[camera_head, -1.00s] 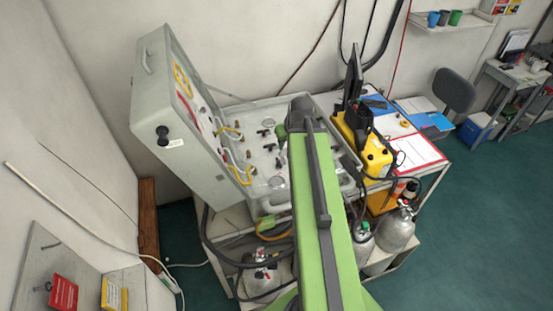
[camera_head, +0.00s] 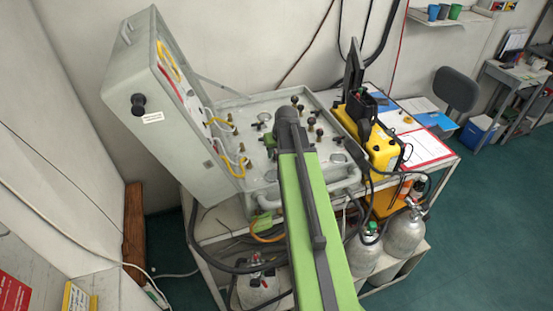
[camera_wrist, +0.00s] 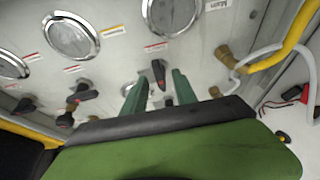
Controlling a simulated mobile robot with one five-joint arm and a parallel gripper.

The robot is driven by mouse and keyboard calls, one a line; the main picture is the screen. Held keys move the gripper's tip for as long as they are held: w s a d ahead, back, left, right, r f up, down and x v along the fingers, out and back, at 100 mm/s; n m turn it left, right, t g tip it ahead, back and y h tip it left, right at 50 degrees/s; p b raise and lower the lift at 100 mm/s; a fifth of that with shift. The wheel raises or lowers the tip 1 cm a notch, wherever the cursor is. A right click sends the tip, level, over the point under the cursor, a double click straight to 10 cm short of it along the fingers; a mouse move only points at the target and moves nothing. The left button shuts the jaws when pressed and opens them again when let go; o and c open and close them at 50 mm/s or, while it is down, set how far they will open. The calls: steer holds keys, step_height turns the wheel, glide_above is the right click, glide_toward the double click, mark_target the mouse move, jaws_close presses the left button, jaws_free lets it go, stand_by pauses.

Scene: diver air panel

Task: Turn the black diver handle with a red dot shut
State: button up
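A black handle with a red dot (camera_wrist: 158,73) stands out from the grey panel (camera_wrist: 110,60) in the wrist view. My gripper (camera_wrist: 160,84) is open, its two green fingers apart on either side of this handle's line. I cannot tell whether the handle sits between the tips or just beyond them. A second black handle with red on it (camera_wrist: 82,93) is to the left. In the head view the panel lies in an open grey case (camera_head: 244,112). My green arm reaches over it and hides much of the gripper and the handles there.
Round gauges (camera_wrist: 72,36) line the panel. A yellow hose (camera_wrist: 290,38) and brass fittings (camera_wrist: 228,58) are at the right in the wrist view. The raised case lid (camera_head: 165,120) stands left, and a yellow unit (camera_head: 375,145) stands right of the panel.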

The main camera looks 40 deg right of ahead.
jaws_close()
stand_by(0.3)
steer(key=shift+m, duration=0.3)
steer(key=m, duration=0.1)
steer(key=m+h, duration=0.1)
steer(key=shift+a+m, duration=0.25)
steer(key=shift+m, duration=0.15)
steer(key=m, duration=0.1)
steer(key=m+g+h, duration=0.1)
steer(key=m, duration=0.1)
steer(key=m+g, duration=0.1)
steer(key=m, duration=0.1)
steer(key=shift+w+a+h, duration=0.2)
steer(key=shift+w+h, duration=0.15)
steer(key=shift+h, duration=0.05)
steer(key=m, duration=0.2)
steer(key=m+g, duration=0.1)
steer(key=m, duration=0.1)
steer(key=m+g, duration=0.1)
steer(key=shift+w+a+m+h, duration=0.1)
steer(key=shift+w+m+h, duration=0.2)
steer(key=shift+w+m, duration=0.1)
steer(key=shift+m+g, duration=0.8)
steer(key=shift+m, duration=1)
